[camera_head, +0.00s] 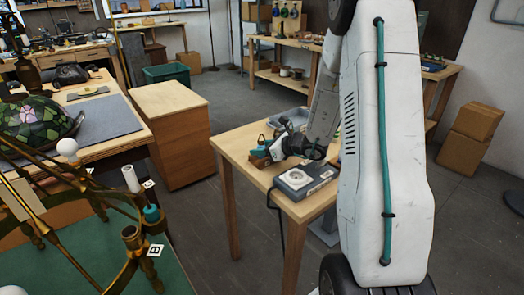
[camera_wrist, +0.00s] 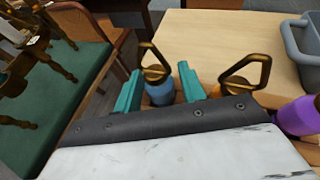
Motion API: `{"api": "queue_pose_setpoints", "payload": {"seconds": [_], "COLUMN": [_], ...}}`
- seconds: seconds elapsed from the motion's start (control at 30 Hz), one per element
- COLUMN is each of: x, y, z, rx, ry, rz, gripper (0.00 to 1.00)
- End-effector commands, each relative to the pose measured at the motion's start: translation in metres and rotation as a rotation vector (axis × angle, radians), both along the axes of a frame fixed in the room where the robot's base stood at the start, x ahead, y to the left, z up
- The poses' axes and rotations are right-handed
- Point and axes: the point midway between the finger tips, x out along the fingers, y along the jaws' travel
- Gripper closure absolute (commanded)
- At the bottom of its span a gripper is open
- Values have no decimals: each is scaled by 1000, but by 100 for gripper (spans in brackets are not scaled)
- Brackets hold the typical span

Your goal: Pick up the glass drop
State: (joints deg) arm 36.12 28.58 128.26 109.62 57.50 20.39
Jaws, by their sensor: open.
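In the wrist view, a blue glass drop (camera_wrist: 160,94) with an angular brass loop on top sits between the two teal fingers of my gripper (camera_wrist: 161,70). The fingers are apart, one on each side of it; I cannot tell whether either touches it. An orange drop (camera_wrist: 214,90) with a similar brass loop is just right of the right finger, partly hidden by the gripper body. A purple piece (camera_wrist: 298,117) is at the right edge. In the head view, my gripper (camera_head: 263,144) is low over the small wooden table (camera_head: 238,143), and the drops are mostly hidden.
A grey box with a white socket (camera_head: 302,180) stands at the table's front, close to my gripper. A grey tray (camera_wrist: 296,55) is at the back of the table. At left, a green-topped bench holds a brass lamp frame (camera_head: 130,240). Floor is free behind the table.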

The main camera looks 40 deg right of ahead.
Motion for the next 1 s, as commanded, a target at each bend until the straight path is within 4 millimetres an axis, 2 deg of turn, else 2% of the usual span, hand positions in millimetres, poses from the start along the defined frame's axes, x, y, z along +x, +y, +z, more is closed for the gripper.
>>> {"api": "queue_pose_setpoints", "payload": {"seconds": [0.07, 0.17, 0.2, 0.43, 0.57, 0.9, 1.0], "x": [0, 0, 0, 0, 0, 0, 0], "y": [0, 0, 0, 0, -1, 0, 0], "z": [0, 0, 0, 1, 10, 74, 89], "rx": [0, 0, 0, 0, -2, -4, -3], "ry": [0, 0, 0, -1, -3, -5, -3], "rz": [0, 0, 0, 0, -1, 0, 2], "gripper": [62, 90, 93, 93, 93, 93, 93]}}
